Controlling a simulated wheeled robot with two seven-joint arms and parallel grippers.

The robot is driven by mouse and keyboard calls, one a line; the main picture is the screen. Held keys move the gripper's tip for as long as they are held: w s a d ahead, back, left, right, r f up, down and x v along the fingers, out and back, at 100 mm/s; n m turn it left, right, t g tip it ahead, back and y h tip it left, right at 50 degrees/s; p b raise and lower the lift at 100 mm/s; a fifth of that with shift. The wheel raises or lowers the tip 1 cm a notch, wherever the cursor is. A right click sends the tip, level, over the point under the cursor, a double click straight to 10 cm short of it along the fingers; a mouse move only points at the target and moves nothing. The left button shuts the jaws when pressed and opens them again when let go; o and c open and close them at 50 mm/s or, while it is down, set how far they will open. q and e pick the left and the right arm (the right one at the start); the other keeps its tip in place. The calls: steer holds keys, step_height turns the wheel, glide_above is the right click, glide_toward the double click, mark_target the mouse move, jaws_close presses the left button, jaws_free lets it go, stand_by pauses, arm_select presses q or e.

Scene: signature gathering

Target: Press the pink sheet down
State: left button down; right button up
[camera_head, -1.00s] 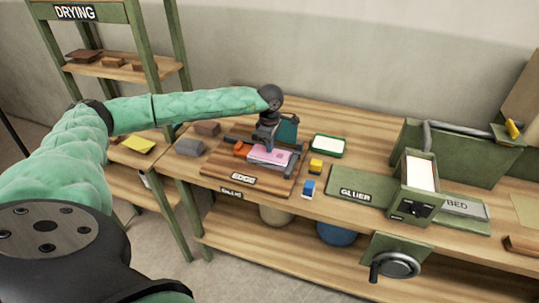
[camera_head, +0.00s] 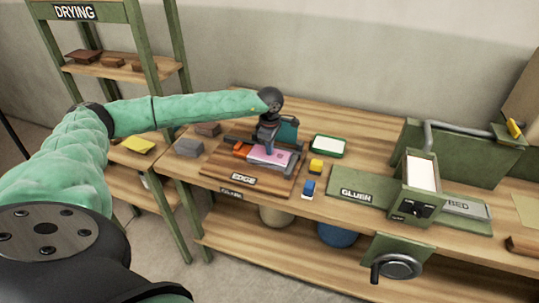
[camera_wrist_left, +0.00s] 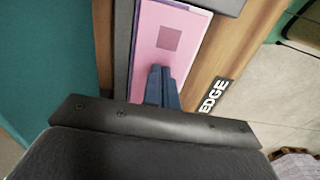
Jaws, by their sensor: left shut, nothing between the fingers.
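The pink sheet (camera_head: 279,158) lies on the wooden EDGE board (camera_head: 218,163), between dark grey bars. In the left wrist view the pink sheet (camera_wrist_left: 186,28) shows a darker square printed on it. My left gripper (camera_head: 267,148) points down over the sheet, shut and empty. In the left wrist view its blue fingertips (camera_wrist_left: 162,70) are together over the sheet, at or very near its surface; I cannot tell whether they touch. The gripper hides part of the sheet. My right gripper is not in view.
A teal upright piece (camera_head: 288,130) stands close behind the gripper. Grey (camera_head: 189,147) and brown (camera_head: 208,129) blocks lie left of the board.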

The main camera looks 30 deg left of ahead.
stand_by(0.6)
arm_select(q)
step_height(320, 180, up, 8)
steer(key=p, duration=0.1)
steer(key=shift+p, duration=0.35)
stand_by(0.6)
stand_by(0.3)
